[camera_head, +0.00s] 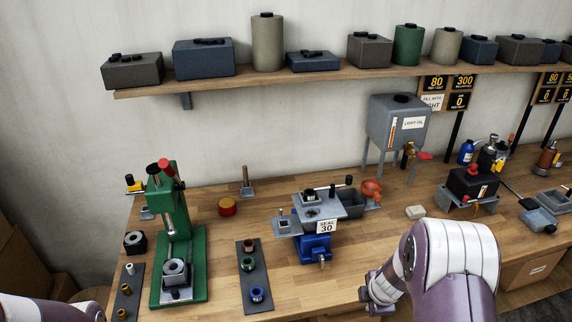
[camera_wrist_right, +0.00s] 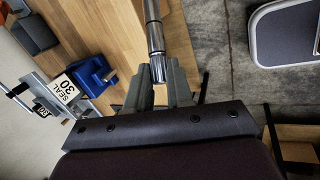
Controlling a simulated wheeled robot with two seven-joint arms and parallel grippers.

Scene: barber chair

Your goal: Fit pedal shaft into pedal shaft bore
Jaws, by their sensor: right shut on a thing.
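In the right wrist view my right gripper (camera_wrist_right: 158,78) is shut on a shiny metal shaft (camera_wrist_right: 154,30), which looks like the pedal shaft. The shaft points away from the gripper and runs out of the top of the view. Its far end is hidden. In the head view my right arm comes in at the bottom right, and its gripper and the shaft cannot be made out. Only a bit of my left arm shows at the bottom left, and its gripper is out of view. I cannot pick out the pedal shaft bore in either view.
A blue-based fixture with a "SEAL 30" sign (camera_head: 326,227) stands mid-bench, left of my right arm. A green press (camera_head: 186,265) and a dark strip with coloured rings (camera_head: 252,278) stand further left. A grey, light-rimmed panel (camera_wrist_right: 288,36) is right of the shaft over concrete floor.

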